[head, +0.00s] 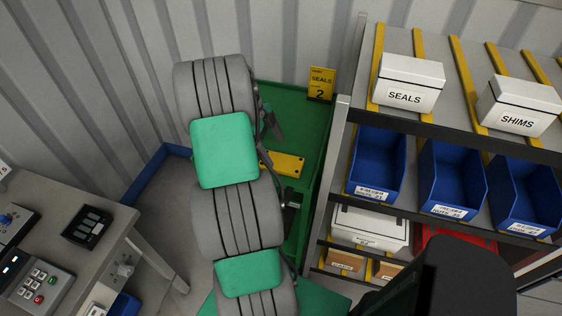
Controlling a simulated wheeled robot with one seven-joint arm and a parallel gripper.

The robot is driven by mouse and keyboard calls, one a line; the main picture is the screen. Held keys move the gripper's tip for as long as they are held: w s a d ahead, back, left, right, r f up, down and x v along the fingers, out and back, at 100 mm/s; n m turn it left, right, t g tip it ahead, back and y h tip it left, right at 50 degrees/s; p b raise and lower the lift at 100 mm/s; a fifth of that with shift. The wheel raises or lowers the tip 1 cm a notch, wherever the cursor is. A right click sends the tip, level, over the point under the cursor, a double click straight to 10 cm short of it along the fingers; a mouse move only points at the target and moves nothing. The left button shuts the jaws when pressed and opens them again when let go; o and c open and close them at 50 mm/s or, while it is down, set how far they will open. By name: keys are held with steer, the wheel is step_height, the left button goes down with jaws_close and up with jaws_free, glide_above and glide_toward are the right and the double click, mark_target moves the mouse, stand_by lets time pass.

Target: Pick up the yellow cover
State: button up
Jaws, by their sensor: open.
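The yellow cover (284,163) is a flat yellow plate with small dark holes. It lies on the green surface (313,132), right of my grey and green arm, which hides its left end. My gripper (281,164) shows only in part behind my arm. Its dark parts show above and below the cover in the picture, and it is open. I cannot tell how high it is above the cover or whether it touches it.
A shelf rack (452,126) with blue bins (376,163) and white boxes (409,83) stands close on the right. A grey desk (118,222) with control devices is at left. A corrugated wall is behind.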

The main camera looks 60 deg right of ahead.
mark_target(281, 161)
steer(key=p+x, duration=0.1)
steer(key=x, duration=0.3)
steer(key=shift+s+a+f, duration=0.1)
steer(key=shift+s+a, duration=0.05)
steer(key=shift+s, duration=0.15)
steer(key=shift+f, duration=0.4)
steer(key=shift+c, duration=0.4)
steer(key=c, duration=1.6)
